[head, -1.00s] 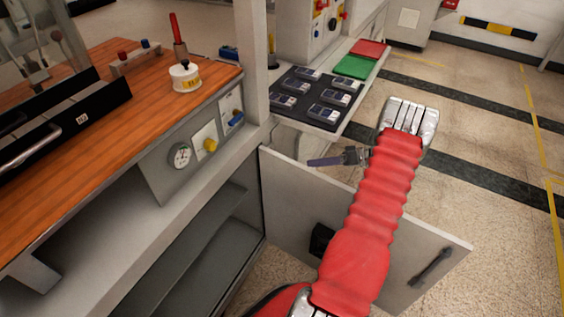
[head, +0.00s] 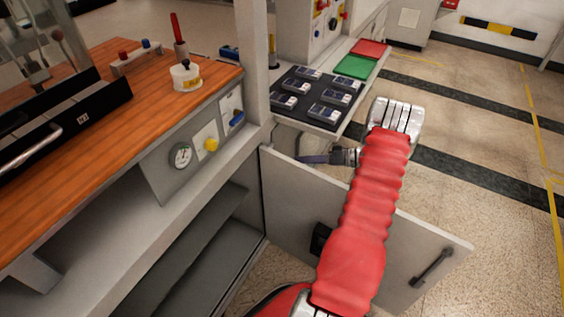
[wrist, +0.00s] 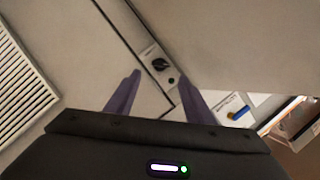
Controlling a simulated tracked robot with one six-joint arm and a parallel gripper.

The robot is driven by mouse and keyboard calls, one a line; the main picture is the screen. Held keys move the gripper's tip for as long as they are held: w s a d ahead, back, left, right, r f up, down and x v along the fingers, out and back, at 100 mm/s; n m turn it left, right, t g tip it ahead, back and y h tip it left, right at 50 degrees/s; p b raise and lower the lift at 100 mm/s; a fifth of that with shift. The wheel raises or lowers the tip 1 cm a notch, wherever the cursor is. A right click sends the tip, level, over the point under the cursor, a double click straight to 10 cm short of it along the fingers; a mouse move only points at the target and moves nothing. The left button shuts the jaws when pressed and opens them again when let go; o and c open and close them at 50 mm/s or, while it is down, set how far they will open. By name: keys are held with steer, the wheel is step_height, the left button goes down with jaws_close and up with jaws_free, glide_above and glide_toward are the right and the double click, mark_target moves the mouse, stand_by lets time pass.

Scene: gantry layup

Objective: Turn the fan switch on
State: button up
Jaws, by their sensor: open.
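In the wrist view a black rotary knob (wrist: 160,64) sits on a small pale plate with a label too small to read. It may be the fan switch, but I cannot tell for sure. My gripper (wrist: 160,78) is open and empty, its two purple-grey fingers apart with the knob showing between them, a distance ahead. In the head view my gripper (head: 312,159) is above the open cabinet door, left of my red-sleeved arm. The knob does not show clearly in the head view. A blue lever (wrist: 238,112) on a white plate is at right in the wrist view.
The open cabinet door (head: 285,195) is below my gripper. A black tray (head: 290,91) of several devices lies just above it. The bench front carries a gauge (head: 181,156), a yellow knob (head: 211,144) and a blue lever (head: 237,118). Open floor lies to the right.

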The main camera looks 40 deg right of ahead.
steer(key=x, duration=0.8)
steer(key=shift+w+a, duration=0.2)
steer(key=shift+w, duration=0.1)
steer(key=shift+f, duration=0.1)
steer(key=shift+c, duration=0.2)
steer(key=c, duration=0.9)
steer(key=shift+a, duration=0.3)
steer(key=shift+c, duration=0.5)
steer(key=shift+d, duration=0.2)
